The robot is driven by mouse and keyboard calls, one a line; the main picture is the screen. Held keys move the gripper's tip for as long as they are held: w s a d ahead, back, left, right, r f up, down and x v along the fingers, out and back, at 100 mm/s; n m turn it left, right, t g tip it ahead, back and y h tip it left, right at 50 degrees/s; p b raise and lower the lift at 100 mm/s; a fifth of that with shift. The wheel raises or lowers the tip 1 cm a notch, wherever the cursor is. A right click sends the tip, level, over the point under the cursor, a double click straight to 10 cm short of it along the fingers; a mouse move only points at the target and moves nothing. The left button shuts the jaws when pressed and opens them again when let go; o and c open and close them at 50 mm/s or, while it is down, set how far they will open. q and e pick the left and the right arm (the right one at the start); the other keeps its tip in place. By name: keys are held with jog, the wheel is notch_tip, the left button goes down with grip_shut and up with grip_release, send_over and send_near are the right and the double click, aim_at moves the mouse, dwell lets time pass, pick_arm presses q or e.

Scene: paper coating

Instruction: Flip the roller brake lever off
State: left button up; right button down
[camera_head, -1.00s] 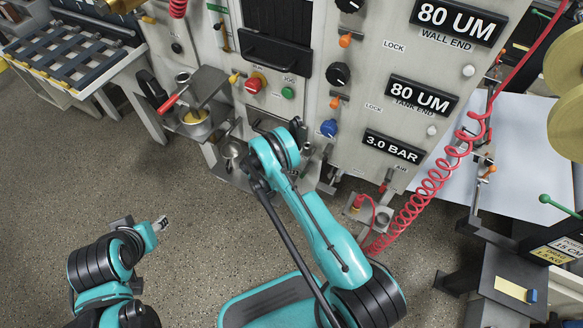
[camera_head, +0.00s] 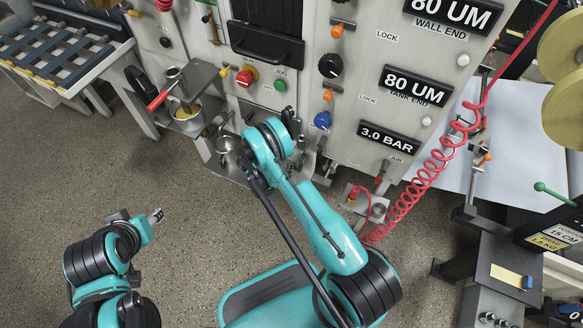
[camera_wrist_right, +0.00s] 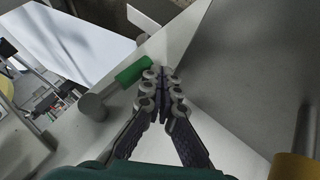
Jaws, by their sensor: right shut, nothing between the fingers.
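In the right wrist view a green-handled lever (camera_wrist_right: 132,73) stands on a grey round pivot (camera_wrist_right: 93,107) on a pale metal plate. My right gripper (camera_wrist_right: 160,76) is shut and empty, its fingertips just right of the green handle's end. I cannot tell whether they touch it. In the head view my right arm reaches to the lower part of the machine front, and its fingers are largely hidden by the wrist. My left gripper (camera_head: 156,216) is small at the lower left, over the floor and away from the machine. No label marks the roller brake lever.
The machine panel carries a red button (camera_head: 246,76), a blue knob (camera_head: 322,120) and black dials. A red-handled part (camera_head: 158,99) is at its left. A coiled red hose (camera_head: 425,180) hangs right of my right arm. Open floor (camera_head: 190,260) lies between my arms.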

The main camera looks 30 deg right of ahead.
jog(key=shift+r, duration=0.1)
jog(key=v, duration=1.1)
jog(key=shift+a+r, duration=0.25)
jog(key=shift+a, duration=0.1)
